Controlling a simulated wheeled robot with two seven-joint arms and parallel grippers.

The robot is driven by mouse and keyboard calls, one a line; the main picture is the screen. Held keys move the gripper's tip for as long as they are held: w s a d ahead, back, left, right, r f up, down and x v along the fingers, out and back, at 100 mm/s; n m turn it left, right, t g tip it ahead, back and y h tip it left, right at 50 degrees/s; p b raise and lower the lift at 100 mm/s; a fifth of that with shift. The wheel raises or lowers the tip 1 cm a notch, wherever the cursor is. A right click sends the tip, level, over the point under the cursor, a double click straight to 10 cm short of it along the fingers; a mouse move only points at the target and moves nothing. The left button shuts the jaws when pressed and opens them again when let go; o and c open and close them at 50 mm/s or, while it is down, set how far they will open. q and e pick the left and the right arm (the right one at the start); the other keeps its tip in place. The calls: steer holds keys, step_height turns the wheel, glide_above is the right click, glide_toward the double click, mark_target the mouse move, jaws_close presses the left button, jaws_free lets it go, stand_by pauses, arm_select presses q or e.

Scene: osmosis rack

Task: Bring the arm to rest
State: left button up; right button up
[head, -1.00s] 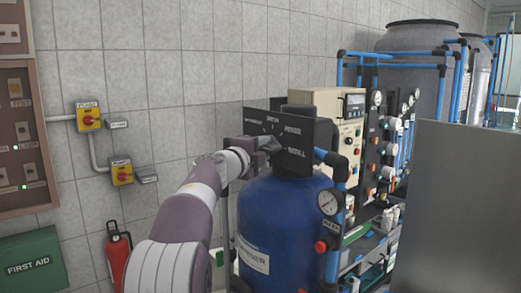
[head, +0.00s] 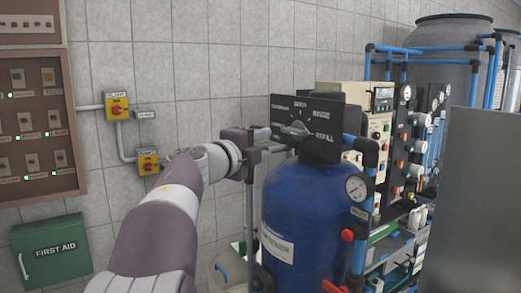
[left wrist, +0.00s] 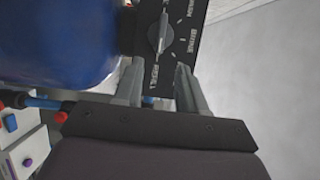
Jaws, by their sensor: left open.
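My left arm comes in from the lower left in the head view. My left gripper (head: 279,141) is open and empty, just left of the black selector panel (head: 325,117) on top of the blue softener tank (head: 303,205). The panel's grey knob (head: 296,131) is in view, with labels around it. In the left wrist view the two grey fingers (left wrist: 160,88) stand apart, with the knob (left wrist: 160,33) beyond their tips and nothing between them. I see a gap between fingers and knob. My right gripper is out of view.
A pressure gauge (head: 356,188) and blue pipes stand right of the tank. Behind are a beige control box (head: 379,125) and a large grey tank (head: 445,70). Yellow switches (head: 117,107), a breaker panel (head: 68,95) and a green first aid box (head: 52,249) are on the left wall.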

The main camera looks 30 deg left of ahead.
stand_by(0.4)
arm_select(q)
steer(key=s+a+f+n+g+y, duration=0.1)
steer(key=a+f+n+g+y, duration=0.1)
steer(key=a+f+n+y, duration=0.6)
steer(key=s+d+f+n+g+h, duration=0.1)
steer(key=d+f+n+g, duration=0.2)
steer(key=f, duration=0.5)
steer(key=s+d+f+n+g+h, duration=0.1)
steer(key=s+f+n+g, duration=0.15)
steer(key=f+n, duration=0.4)
steer(key=s+d+f+n+g+h, duration=0.1)
steer(key=s+d+f+g, duration=0.15)
steer(key=d+f, duration=0.35)
steer(key=s+d+f+g+h, duration=0.2)
steer(key=s+d+f, duration=0.2)
steer(key=f, duration=0.4)
steer(key=s+d+f+g+h, duration=0.1)
steer(key=s+d+f+g, duration=0.1)
steer(key=s+d+f, duration=0.2)
steer(key=s+d+f+g+h, duration=0.2)
steer(key=s+d+f, duration=0.2)
steer(key=s+d, duration=0.3)
steer(key=d, duration=0.4)
steer(key=shift+f+g, duration=0.3)
steer(key=shift+f, duration=0.05)
